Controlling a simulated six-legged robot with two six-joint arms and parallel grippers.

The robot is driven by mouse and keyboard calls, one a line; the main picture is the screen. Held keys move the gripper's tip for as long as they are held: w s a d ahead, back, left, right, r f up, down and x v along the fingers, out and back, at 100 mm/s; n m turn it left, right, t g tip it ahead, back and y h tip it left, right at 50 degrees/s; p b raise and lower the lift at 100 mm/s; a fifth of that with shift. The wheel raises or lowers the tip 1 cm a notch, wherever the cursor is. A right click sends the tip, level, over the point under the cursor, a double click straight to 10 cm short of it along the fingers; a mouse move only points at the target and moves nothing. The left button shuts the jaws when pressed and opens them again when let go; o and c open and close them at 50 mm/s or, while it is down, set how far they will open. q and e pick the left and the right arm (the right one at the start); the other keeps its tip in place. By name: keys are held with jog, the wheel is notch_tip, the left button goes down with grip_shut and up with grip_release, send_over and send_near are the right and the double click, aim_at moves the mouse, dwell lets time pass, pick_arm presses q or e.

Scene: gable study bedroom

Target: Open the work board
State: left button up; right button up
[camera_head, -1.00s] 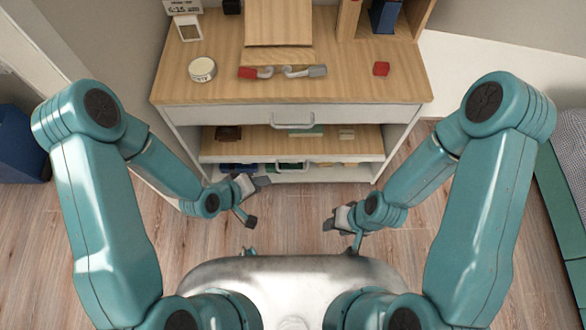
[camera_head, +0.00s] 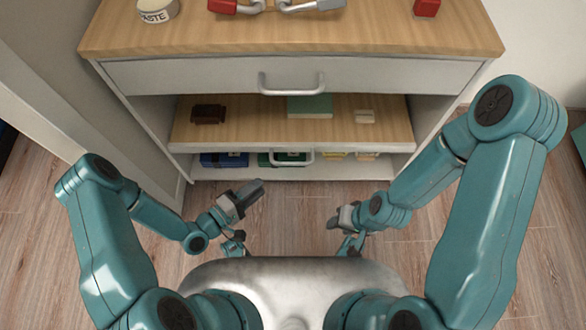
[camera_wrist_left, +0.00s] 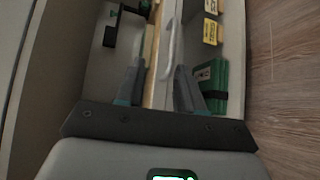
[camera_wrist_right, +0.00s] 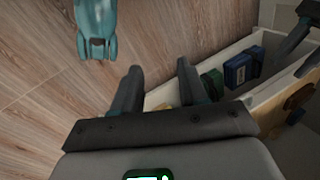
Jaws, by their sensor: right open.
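The work board is probably the wooden pull-out board (camera_head: 255,128) with a pale front edge, below the top drawer of the white cabinet. A pale curved handle (camera_head: 291,157) shows at its front; it also shows in the left wrist view (camera_wrist_left: 173,48). How far the board stands out is unclear. My left gripper (camera_head: 247,211) is open and empty, in front of and below the handle, apart from it. In the left wrist view, the handle appears ahead between its fingers (camera_wrist_left: 158,72). My right gripper (camera_head: 341,236) is open and empty, lower right, farther from the cabinet.
Boxes, one blue (camera_head: 224,160), sit below. The top drawer (camera_head: 180,78) is shut. A paste tin (camera_head: 157,10) stands on top. Floor is clear.

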pick_arm(q)
jog(key=shift+n, duration=0.3)
jog(key=f+b+x, duration=0.1)
jog(key=x, duration=0.4)
jog(key=f+b+x, duration=0.1)
jog(key=b+x, duration=0.1)
jog(key=x, duration=0.3)
jog(key=f+b+x, duration=0.1)
jog(key=b+x, duration=0.1)
jog(key=x, duration=0.3)
jog(key=shift+w+f, duration=0.15)
jog(key=shift+w, duration=0.1)
jog(key=shift+a, duration=0.1)
pick_arm(e)
notch_tip(320, 180, down, 6)
jog(key=w, duration=0.1)
jog(key=shift+w+d+t, duration=0.15)
jog(key=shift+d+t, duration=0.15)
jog(key=shift+d, duration=0.05)
pick_arm(q)
jog(key=shift+c, duration=0.3)
grip_shut()
